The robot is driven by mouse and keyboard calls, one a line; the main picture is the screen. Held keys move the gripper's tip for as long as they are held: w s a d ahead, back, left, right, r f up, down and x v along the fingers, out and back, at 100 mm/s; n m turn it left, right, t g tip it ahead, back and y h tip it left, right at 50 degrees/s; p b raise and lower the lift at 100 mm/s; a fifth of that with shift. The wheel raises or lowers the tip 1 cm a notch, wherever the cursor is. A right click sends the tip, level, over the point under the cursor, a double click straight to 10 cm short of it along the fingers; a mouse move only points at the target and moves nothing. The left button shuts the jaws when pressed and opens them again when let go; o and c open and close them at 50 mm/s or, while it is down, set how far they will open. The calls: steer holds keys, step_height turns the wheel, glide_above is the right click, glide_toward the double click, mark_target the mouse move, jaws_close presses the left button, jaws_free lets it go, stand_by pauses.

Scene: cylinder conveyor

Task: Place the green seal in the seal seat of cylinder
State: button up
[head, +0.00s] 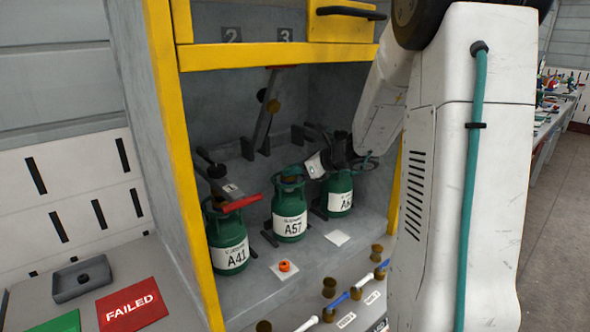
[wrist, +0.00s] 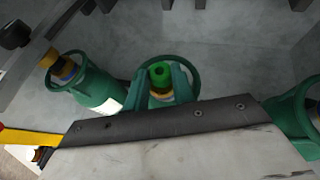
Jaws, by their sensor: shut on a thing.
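The green seal (wrist: 161,72) shows in the wrist view as a small bright green ring, above a yellowish valve top inside the collar of a green cylinder (wrist: 154,104). I cannot tell whether it touches the seat. My gripper (head: 338,158) is shut on the seal; its fingertips are hard to make out. Cylinder A41 (head: 228,244) stands at the left. The seal is hidden in the head view.
An orange seal (head: 285,266) lies on a white square. Another white square (head: 337,238) is bare. A red-ended lever (head: 236,203) reaches over A41. Yellow frame posts (head: 180,150) bound the bay. A red FAILED plate (head: 132,305) lies outside, left.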

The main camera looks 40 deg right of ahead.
steer(key=shift+f, duration=0.15)
steer(key=o, duration=0.9)
steer(key=shift+o, duration=0.2)
